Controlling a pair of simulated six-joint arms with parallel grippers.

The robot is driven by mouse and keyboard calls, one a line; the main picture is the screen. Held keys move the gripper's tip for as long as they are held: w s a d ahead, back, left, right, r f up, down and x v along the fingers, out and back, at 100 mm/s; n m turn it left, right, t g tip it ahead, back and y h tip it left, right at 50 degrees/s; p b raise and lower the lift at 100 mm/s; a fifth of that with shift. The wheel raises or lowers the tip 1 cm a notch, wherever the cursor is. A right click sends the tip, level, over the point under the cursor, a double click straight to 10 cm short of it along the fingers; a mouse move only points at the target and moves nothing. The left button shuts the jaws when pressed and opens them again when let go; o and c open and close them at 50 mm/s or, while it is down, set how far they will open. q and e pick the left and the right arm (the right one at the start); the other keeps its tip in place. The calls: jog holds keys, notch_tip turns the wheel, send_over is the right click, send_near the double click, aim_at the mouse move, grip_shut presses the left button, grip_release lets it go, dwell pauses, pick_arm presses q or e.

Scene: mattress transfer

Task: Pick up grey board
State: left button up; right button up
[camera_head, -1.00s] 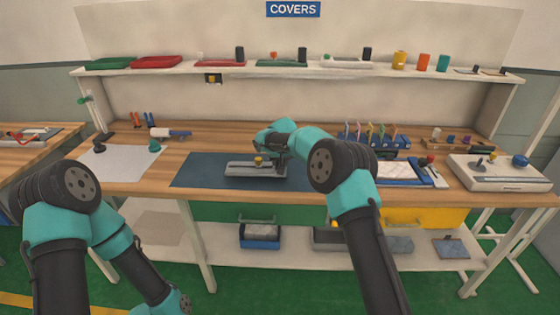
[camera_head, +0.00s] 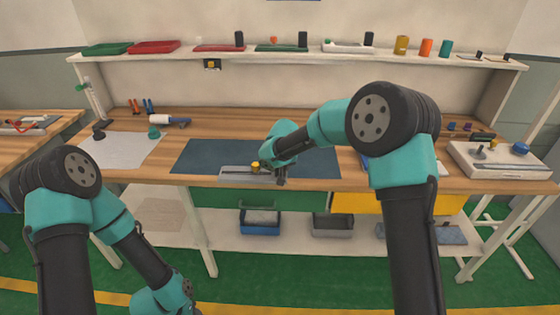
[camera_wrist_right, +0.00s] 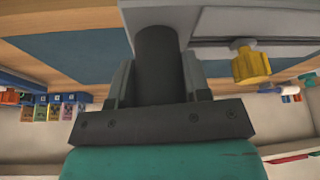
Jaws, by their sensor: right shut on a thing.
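The grey board (camera_head: 235,173) is a flat, pale plate with a yellow knob (camera_head: 256,166). In the head view it is at the front edge of the dark blue mat. Whether it touches the mat or hangs just above it is hard to tell. My right gripper (camera_head: 281,179) is at the board's right end, shut on it. In the right wrist view, a dark round part (camera_wrist_right: 158,55) of it sits between the fingers, with the plate and yellow knob (camera_wrist_right: 250,66) beside it. My left arm is low at the left, its gripper out of view.
The blue mat (camera_head: 215,155) lies on the wooden bench. A white sheet (camera_head: 120,149) lies to the left, with small tools near it. A white device (camera_head: 500,160) stands at the right end. My right arm hides part of the bench's right side. A shelf (camera_head: 280,59) with trays runs behind.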

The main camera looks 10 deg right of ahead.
jog(key=shift+s, duration=0.3)
jog(key=shift+w, duration=0.1)
dwell(0.3)
jog(key=w+d, duration=0.2)
jog(key=w, duration=1.3)
jog(key=shift+w, duration=0.35)
dwell(1.8)
jog(key=shift+f, duration=2.35)
